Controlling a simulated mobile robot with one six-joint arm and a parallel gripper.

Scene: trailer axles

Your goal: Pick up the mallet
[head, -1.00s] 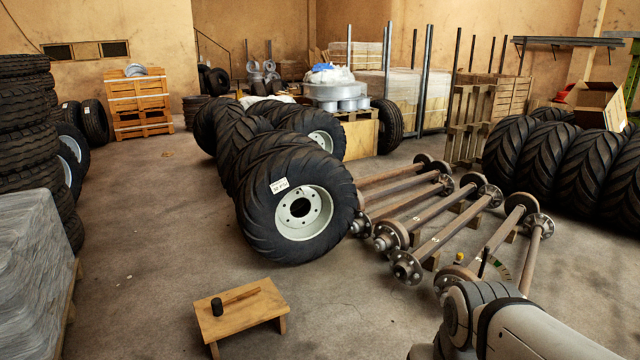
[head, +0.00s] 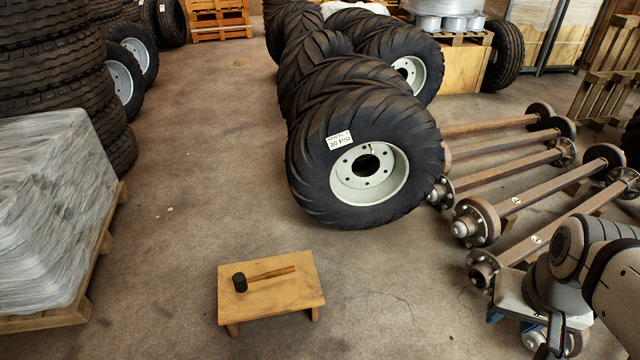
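The mallet (head: 262,277) lies on a low wooden stool (head: 290,299) on the floor at the lower middle of the head view. Its black head (head: 240,283) is at the left end, and its brown wooden handle points right and slightly up. Nothing touches the mallet except the stool top. Part of my arm shows at the lower right, well apart from the stool. My gripper cannot be made out in this view.
A large tractor tyre with a white rim (head: 366,160) stands behind the stool. Axles (head: 550,205) lie to the right. A wrapped pallet (head: 48,215) stands at the left. Bare floor (head: 190,200) lies left of and around the stool.

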